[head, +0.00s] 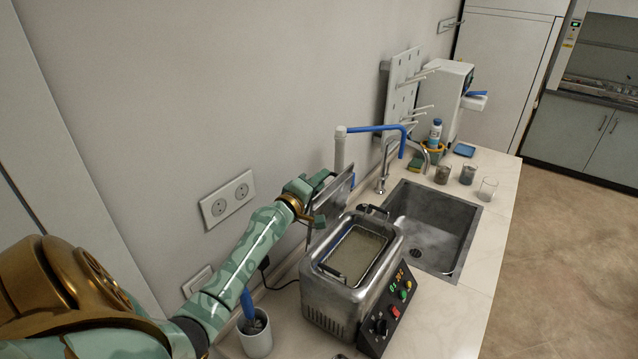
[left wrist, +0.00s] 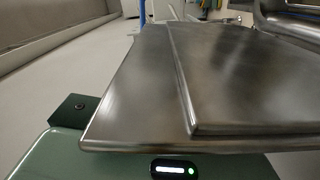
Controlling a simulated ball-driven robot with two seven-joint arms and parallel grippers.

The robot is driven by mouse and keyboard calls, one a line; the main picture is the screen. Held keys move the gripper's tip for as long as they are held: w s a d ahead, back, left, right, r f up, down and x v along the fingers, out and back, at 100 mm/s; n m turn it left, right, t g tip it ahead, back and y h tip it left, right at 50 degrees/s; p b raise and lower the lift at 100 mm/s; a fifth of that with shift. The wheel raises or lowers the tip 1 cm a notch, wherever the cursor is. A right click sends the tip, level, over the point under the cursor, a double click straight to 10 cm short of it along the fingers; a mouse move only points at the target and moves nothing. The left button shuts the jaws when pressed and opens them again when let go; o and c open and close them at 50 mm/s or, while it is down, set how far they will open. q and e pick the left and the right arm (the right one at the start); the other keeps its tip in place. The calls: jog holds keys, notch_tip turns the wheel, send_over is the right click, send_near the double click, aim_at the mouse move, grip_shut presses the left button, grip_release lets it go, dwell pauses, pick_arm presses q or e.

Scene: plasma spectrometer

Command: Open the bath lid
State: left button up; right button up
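The steel bath (head: 322,291) stands on the counter with its top uncovered, and its inside (head: 358,252) shows. The bath lid (head: 334,203), a flat steel plate, stands steeply raised along the wall side of the bath. In the left wrist view the lid (left wrist: 150,85) fills much of the picture, close to the gripper. My left gripper (head: 318,200) is at the wall side of the lid, with its fingers spread apart. One dark finger (left wrist: 80,110) shows beside the lid in the left wrist view. Whether it touches the lid is unclear. My right gripper is not in view.
A sink (head: 432,222) with a tap (head: 384,172) lies behind the bath. A white cup (head: 256,338) with a blue-handled tool stands near my left arm. Several beakers (head: 467,174) stand at the far end.

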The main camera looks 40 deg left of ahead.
pick_arm(q)
jog(key=shift+w, duration=0.15)
grip_shut()
jog(key=a+n+b, duration=0.1)
jog(key=a+f+n+b, duration=0.1)
jog(key=a, duration=0.1)
jog(key=a+n+b, duration=0.1)
jog(key=shift+s+a+f, duration=0.2)
jog(key=shift+s+a, duration=0.15)
grip_release()
jog(key=shift+s, duration=0.1)
